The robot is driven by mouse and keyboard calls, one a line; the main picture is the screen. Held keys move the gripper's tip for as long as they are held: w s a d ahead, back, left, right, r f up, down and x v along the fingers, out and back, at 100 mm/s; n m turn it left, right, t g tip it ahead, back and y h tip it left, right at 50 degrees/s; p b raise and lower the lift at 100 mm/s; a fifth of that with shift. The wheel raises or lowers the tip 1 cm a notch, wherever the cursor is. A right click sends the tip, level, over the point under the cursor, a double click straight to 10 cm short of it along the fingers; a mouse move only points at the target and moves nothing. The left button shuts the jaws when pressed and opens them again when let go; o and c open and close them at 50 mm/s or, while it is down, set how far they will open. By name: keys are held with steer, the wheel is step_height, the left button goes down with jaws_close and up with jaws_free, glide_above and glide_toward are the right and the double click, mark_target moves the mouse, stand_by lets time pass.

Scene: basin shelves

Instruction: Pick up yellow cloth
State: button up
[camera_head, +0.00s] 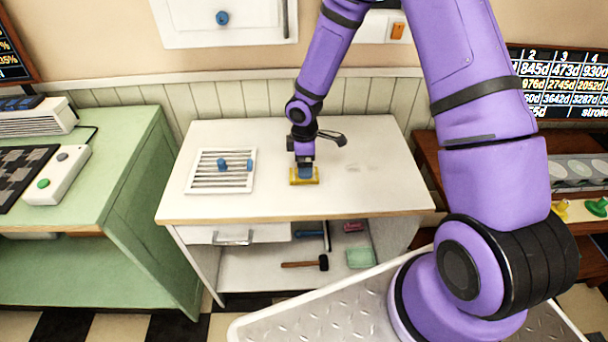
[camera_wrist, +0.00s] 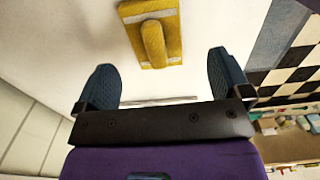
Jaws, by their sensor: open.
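The yellow cloth (camera_head: 296,181) lies on the white worktop, near its middle. In the wrist view the yellow cloth (camera_wrist: 153,42) is a flat yellow piece with a pale band and a raised ridge along its middle. My gripper (camera_head: 304,170) points down over the cloth in the head view and hides part of it. In the wrist view my gripper (camera_wrist: 164,75) has its two blue fingers spread wide. Nothing is between the fingers, and the cloth lies ahead of their tips, roughly centred between them.
A white slatted rack (camera_head: 205,181) with small blue items lies left of the cloth. The white worktop (camera_head: 375,195) is mostly clear to the right. A dark-headed mallet (camera_head: 304,264) and a green item (camera_head: 360,258) are on the shelf below. A green counter (camera_head: 130,150) stands left.

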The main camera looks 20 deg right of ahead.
steer(key=shift+w+f, duration=0.15)
steer(key=shift+f, duration=1)
steer(key=shift+w+f, duration=0.1)
steer(key=shift+f, duration=1.05)
steer(key=c, duration=1.1)
steer(key=shift+o, duration=0.2)
steer(key=shift+r, duration=0.1)
steer(key=shift+r, duration=0.7)
step_height(320, 180, up, 2)
steer(key=shift+d, duration=0.1)
steer(key=s+r, duration=0.1)
steer(key=s, duration=1.5)
steer(key=shift+r, duration=0.25)
